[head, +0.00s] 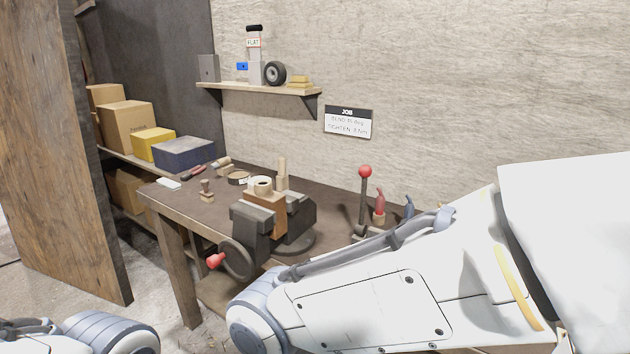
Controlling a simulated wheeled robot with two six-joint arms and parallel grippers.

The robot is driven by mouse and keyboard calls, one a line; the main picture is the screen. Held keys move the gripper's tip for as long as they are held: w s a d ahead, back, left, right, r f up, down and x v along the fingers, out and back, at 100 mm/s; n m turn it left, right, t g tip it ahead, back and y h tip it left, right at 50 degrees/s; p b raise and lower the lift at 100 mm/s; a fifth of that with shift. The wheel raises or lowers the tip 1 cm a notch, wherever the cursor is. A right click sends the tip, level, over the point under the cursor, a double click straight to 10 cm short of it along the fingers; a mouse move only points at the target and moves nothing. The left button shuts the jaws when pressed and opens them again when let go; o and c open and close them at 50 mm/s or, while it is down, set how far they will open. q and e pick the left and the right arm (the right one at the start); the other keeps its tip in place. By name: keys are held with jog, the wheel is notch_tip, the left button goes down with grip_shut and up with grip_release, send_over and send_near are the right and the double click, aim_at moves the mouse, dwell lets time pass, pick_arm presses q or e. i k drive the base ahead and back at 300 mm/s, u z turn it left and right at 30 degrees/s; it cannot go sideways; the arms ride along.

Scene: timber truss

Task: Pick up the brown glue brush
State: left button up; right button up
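I cannot pick out the brown glue brush with certainty. A small brown wooden piece with an upright handle (207,190) stands on the dark workbench (328,197), left of the vise. A light wooden handle-like piece (222,163) lies farther back on the bench. An upright light wooden stick (282,172) shows behind the vise. My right arm crosses the lower right of the view and hides part of the bench. Only a link of my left arm shows at the lower left. Neither gripper is in view.
A dark vise (252,217) with a red-tipped handle holds a brown wooden block (276,212) at the bench front. A red-knobbed lever (365,172) stands to its right. A wall shelf (250,89) hangs above. Boxes (184,154) stand left, beside a wooden panel (55,150).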

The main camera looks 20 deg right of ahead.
aim_at(206, 196)
jog(key=u, duration=0.3)
jog(key=k, duration=0.5)
jog(key=u, duration=1)
jog(key=i, duration=1.75)
jog(key=z, duration=0.15)
jog(key=i, duration=1.6)
jog(key=z, duration=1.3)
jog(key=i, duration=0.9)
jog(key=z, duration=1.35)
jog(key=i, duration=0.5)
jog(key=z, duration=0.35)
